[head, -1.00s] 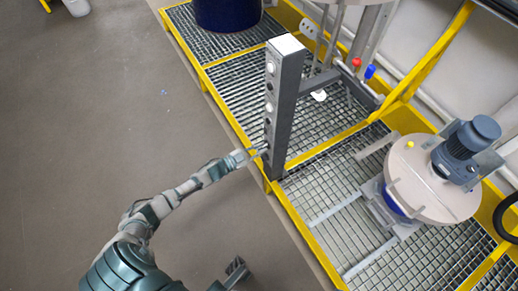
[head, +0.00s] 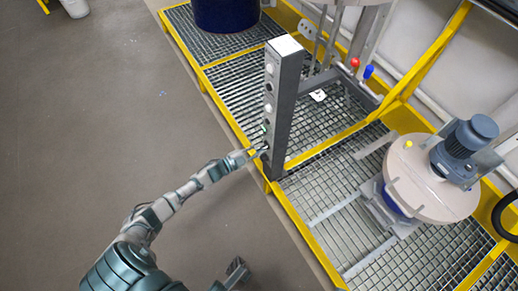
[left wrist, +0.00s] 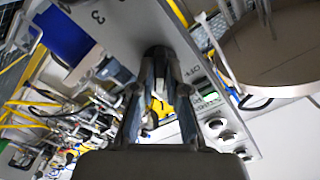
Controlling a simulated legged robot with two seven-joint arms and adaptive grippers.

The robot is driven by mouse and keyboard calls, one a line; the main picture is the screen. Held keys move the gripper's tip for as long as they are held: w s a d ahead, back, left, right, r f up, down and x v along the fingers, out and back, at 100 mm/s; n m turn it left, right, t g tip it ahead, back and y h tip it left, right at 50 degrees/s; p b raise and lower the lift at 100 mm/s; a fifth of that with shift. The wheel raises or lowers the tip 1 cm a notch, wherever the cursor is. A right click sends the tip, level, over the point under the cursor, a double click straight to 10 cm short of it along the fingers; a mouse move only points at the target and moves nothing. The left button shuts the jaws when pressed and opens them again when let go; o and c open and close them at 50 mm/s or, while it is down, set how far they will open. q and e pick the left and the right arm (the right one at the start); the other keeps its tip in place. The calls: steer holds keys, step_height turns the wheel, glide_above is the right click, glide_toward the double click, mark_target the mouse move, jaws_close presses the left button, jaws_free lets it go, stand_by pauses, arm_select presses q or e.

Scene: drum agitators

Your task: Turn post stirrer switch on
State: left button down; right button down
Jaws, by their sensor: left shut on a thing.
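The grey post (head: 285,105) stands upright at the edge of the grated platform, with a column of round knobs and buttons down its left face. My left gripper (head: 262,149) reaches its lower part in the head view. In the left wrist view, the left gripper (left wrist: 158,75) is shut on a dark switch knob (left wrist: 158,54) on the post's grey panel (left wrist: 130,25). The panel carries numbers and "OFF" lettering; the fingers hide part of the knob, and its setting cannot be read. A dark part at the bottom of the head view looks like my right gripper (head: 237,271); its fingers are unclear.
A drum agitator with a blue motor (head: 470,137) and round pale lid (head: 432,185) stands right of the post. A dark blue drum (head: 227,12) is behind. A yellow frame (head: 310,228) edges the grating.

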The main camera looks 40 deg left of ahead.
arm_select(q)
steer(key=shift+s+f, duration=0.1)
steer(key=shift+f, duration=0.15)
steer(key=c, duration=1.2)
jaws_free()
steer(key=shift+a, duration=0.1)
steer(key=shift+r, duration=0.1)
steer(key=v, duration=1.2)
